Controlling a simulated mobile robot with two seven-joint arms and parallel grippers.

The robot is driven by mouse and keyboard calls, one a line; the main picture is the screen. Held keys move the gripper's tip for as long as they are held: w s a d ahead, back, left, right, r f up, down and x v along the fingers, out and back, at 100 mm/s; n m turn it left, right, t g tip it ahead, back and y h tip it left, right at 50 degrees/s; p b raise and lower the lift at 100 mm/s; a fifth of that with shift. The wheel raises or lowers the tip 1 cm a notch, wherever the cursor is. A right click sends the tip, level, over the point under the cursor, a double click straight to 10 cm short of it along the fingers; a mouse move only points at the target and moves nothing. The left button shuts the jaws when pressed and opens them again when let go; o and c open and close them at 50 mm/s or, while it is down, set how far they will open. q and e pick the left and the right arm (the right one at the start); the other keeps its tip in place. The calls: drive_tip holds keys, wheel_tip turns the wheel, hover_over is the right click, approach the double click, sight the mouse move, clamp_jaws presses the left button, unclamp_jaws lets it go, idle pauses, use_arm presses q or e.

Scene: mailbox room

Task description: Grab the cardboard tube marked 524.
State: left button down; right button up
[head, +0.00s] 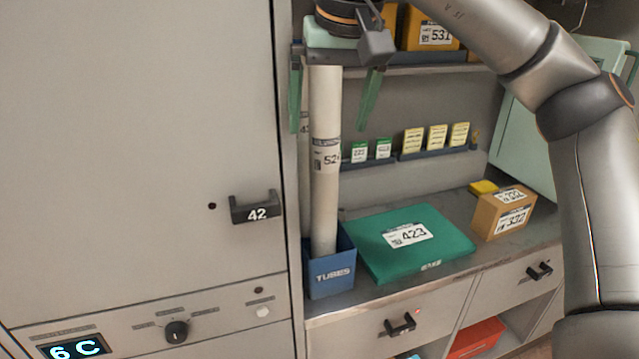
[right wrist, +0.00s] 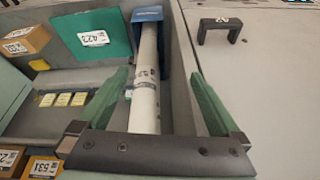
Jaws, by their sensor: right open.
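The cardboard tube (head: 324,160) is long and pale, with a label partly readable as 52 and a cut-off digit. It stands upright, slightly tilted, in a blue box marked TUBES (head: 331,266). My right gripper (head: 331,115) is open above, with its green fingers on either side of the tube's upper end. In the right wrist view the tube (right wrist: 146,85) runs between the open fingers (right wrist: 160,85), apart from both. The blue box (right wrist: 147,14) shows at the far end there. My left gripper is not in view.
A large cabinet door with handle 42 (head: 255,207) stands close at the left. A green box 423 (head: 435,251) and a cardboard box 332 (head: 490,222) lie on the counter. Small cards stand on a ledge behind. A box 531 (head: 415,36) sits on the upper shelf.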

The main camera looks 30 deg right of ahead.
sight(325, 94)
drive_tip(key=shift+h, duration=0.4)
drive_tip(key=w+d+p, duration=0.1)
drive_tip(key=w+d, duration=0.1)
drive_tip(key=w+d+r+p, duration=0.1)
drive_tip(key=w, duration=0.2)
drive_tip(key=w+d+p, duration=0.1)
drive_tip(key=w+d, duration=0.1)
drive_tip(key=w, duration=0.1)
drive_tip(key=shift+w+d+r, duration=0.25)
drive_tip(key=shift+d+r, duration=0.1)
drive_tip(key=shift+w+d+p, duration=0.25)
drive_tip(key=shift+w, duration=0.3)
drive_tip(key=shift+w+d+p, duration=0.2)
drive_tip(key=shift+w, duration=0.35)
drive_tip(key=x, duration=0.3)
drive_tip(key=shift+f, duration=0.1)
drive_tip(key=shift+a, duration=0.1)
drive_tip(key=shift+c, duration=0.2)
clamp_jaws()
